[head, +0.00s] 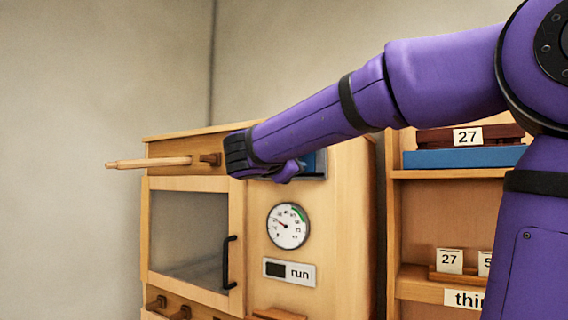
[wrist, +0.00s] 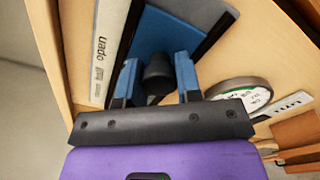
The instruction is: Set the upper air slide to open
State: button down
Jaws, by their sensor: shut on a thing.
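The upper air slide is a blue plate (wrist: 165,36) in a dark frame, with a black knob (wrist: 157,76) standing out from it. My gripper (wrist: 158,78) has its blue fingers on both sides of the knob and is shut on it. A white label strip reading "open" (wrist: 102,48) lies along the frame's left side in the wrist view. The knob and label are hidden there.
Below the slide are a round gauge (head: 288,226) and a "run" sign (head: 289,272). A glass door (head: 188,240) with a black handle is at left. A wooden rod (head: 150,162) sticks out left of my wrist. Shelves (head: 455,174) with numbered items stand at right.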

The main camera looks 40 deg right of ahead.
jog(key=shift+s+d, duration=0.1)
jog(key=c, duration=0.8)
grip_release()
jog(key=shift+s, duration=0.15)
jog(key=v, duration=1)
jog(key=shift+s+a, duration=0.1)
jog(key=shift+a, duration=0.3)
